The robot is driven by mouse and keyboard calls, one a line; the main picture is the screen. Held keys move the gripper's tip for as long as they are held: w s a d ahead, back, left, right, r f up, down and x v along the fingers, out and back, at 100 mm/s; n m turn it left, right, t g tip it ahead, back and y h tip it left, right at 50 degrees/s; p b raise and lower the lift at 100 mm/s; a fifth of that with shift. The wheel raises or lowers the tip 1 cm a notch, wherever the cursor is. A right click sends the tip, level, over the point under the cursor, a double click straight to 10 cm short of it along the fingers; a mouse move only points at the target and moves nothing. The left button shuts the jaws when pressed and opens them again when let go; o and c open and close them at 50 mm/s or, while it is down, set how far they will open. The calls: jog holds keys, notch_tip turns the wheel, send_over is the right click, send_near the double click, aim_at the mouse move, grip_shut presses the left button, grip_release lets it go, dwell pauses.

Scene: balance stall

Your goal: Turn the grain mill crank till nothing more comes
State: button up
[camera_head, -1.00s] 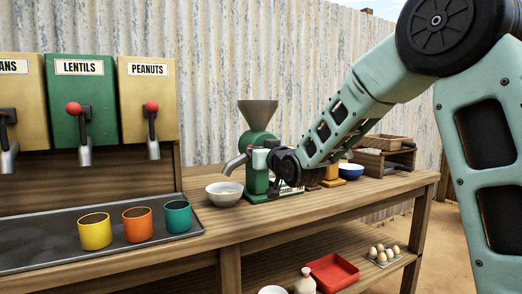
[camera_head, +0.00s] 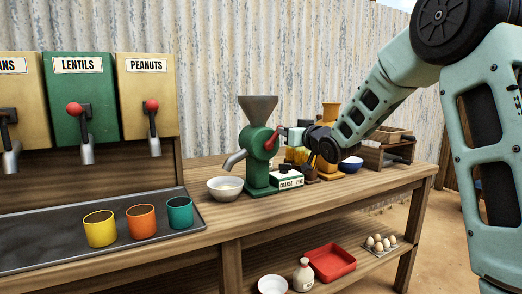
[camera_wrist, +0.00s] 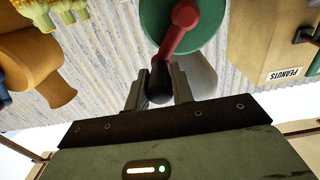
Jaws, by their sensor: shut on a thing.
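The green grain mill (camera_head: 259,160) stands on the wooden counter with a grey hopper on top and a spout at its left. Its red crank (camera_head: 273,139) points up and to the right in the head view. In the wrist view the red crank arm (camera_wrist: 180,28) runs down from the green mill body to a black handle (camera_wrist: 160,80). My gripper (camera_wrist: 160,92) is shut on that handle, one finger on each side. In the head view my gripper (camera_head: 289,139) is at the right of the mill. A white bowl (camera_head: 225,188) sits below the spout; its contents are not clear.
A white box marked coarse and fine (camera_head: 288,180) sits beside the mill's base. A blue bowl (camera_head: 351,165) and a wooden rack stand further right. Yellow, orange and teal cups (camera_head: 180,213) stand on the dark tray (camera_head: 60,246) at left, below the dispensers.

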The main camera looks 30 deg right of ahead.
jog(key=o, duration=0.9)
jog(key=shift+c, duration=0.2)
jog(key=s, duration=0.8)
jog(key=shift+b, duration=0.45)
jog(key=shift+d, duration=0.1)
